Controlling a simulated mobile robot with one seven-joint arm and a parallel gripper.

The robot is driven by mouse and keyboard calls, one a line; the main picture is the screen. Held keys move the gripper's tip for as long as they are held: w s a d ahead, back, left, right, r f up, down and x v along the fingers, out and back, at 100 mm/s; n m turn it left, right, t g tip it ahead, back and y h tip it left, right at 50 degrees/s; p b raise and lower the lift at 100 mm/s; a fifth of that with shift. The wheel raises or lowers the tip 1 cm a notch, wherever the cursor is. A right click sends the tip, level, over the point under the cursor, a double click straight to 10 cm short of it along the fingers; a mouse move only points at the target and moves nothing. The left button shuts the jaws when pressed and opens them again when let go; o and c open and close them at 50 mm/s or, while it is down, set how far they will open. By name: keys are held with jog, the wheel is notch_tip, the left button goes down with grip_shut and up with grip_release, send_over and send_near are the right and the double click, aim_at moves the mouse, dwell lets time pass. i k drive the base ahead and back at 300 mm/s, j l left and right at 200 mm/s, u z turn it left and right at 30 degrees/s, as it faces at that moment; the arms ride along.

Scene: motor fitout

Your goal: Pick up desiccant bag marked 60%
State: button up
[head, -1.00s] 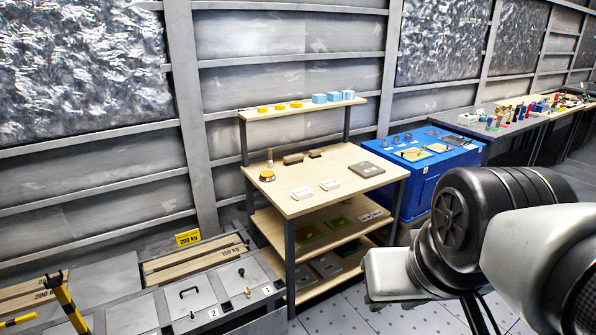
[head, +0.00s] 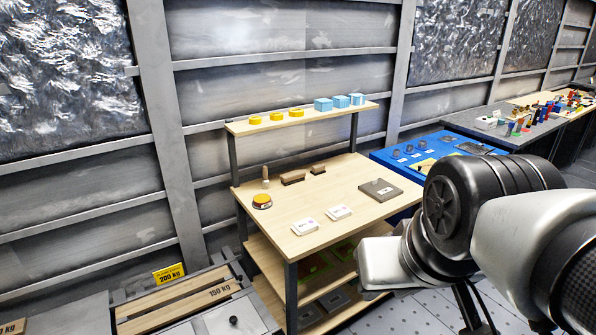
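Two small white bags with dark and pinkish print lie flat near the front edge of the wooden bench top (head: 332,193). The left white bag (head: 305,226) is nearer the front left, and the right white bag (head: 338,212) is just beside it, apart from it. Their print is too small to read, so I cannot tell which is marked 60%. My arm fills the lower right, its links right of the bench. My gripper's fingers do not show.
A grey plate (head: 380,190), an orange-topped round item (head: 262,201) and brown blocks (head: 293,178) share the bench top. Yellow discs (head: 277,116) and light-blue boxes (head: 323,104) stand on the raised shelf (head: 300,117). A blue cabinet (head: 388,157) stands right of the bench.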

aim_at(340, 211)
jog(key=i+l+u, duration=0.3)
jog(key=i+l, duration=0.25)
jog(key=i+l+u, duration=0.25)
jog(key=i+l, duration=0.25)
jog(key=l, duration=0.2)
jog(key=i+l+u, duration=0.15)
jog(key=l, duration=0.25)
jog(key=i+l+u, duration=0.15)
jog(key=l, duration=0.25)
jog(key=i+l+u, duration=0.15)
jog(key=i+l, duration=0.15)
jog(key=l, duration=0.1)
